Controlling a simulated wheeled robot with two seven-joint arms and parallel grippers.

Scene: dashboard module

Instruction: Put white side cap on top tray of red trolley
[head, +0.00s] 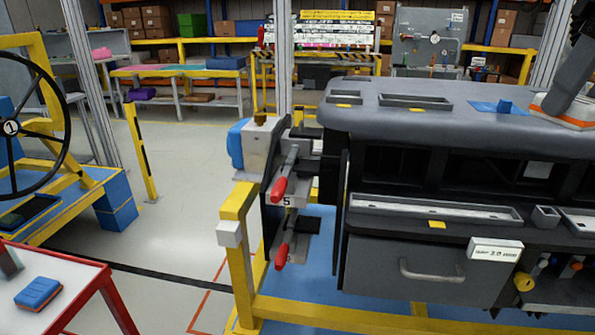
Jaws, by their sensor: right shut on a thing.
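A white piece with an orange band (566,112), which I take for the white side cap, is at the right edge of the head view, over the dashboard module's grey top (440,122). My right gripper (570,92) comes down onto it from the upper right, dark grey and shut on it. Its fingertips are not clear, and I cannot tell whether the piece touches the module. The red trolley (92,290) is at the lower left, cut off by the frame. Its white top tray (66,276) holds a blue item (38,293). My left gripper is not in view.
A yellow stand (240,262) with red-handled clamps (280,190) is at the module's left end. A steering wheel (62,120) on a yellow and blue fixture stands at the left. Floor (170,245) between trolley and stand is clear. Tables and shelves line the back.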

